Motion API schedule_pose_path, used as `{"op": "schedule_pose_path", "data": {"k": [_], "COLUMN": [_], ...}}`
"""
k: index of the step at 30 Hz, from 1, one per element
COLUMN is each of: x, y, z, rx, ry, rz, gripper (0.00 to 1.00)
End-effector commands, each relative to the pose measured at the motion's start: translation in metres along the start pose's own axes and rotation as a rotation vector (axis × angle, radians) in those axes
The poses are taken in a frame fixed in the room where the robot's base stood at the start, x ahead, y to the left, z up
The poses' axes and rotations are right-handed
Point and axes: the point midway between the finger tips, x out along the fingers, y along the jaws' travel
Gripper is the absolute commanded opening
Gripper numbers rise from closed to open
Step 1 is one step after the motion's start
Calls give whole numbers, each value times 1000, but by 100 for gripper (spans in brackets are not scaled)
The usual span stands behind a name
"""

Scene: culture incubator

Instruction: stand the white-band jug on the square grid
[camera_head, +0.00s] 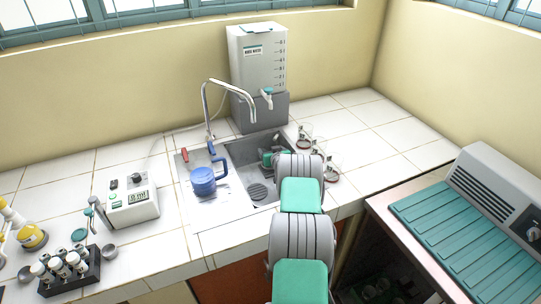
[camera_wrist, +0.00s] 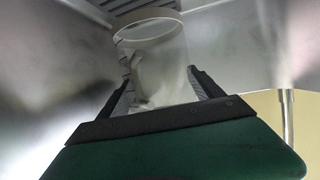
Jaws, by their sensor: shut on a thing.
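My gripper (camera_head: 270,157) is low inside the sink basin, mostly hidden by my own arm in the head view. In the wrist view my gripper (camera_wrist: 162,88) is shut on a clear, see-through vessel, with a finger on each side. This vessel, seemingly the white-band jug (camera_wrist: 158,62), has a pale rim around its round end. I cannot make out its band for certain. In the head view the held vessel is too small and hidden to tell. A dark slotted grate (camera_wrist: 145,7) shows past the vessel's far end. I cannot tell whether they touch.
Several glass vessels (camera_head: 333,165) stand right of the sink. A white tank (camera_head: 258,62) stands behind.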

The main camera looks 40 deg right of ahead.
Motion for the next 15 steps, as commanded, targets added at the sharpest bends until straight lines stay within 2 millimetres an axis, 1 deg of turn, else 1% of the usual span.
{"op": "schedule_pose_path", "data": {"k": [1,3,6,15], "x": [1,5,7,9], "y": [-1,-1,-1,-1], "z": [8,17,21,25], "rx": [2,1,0,0], "ry": [-6,-4,-2,-2], "rz": [-1,-1,-1,-1], "gripper": [25,25,25,25]}}
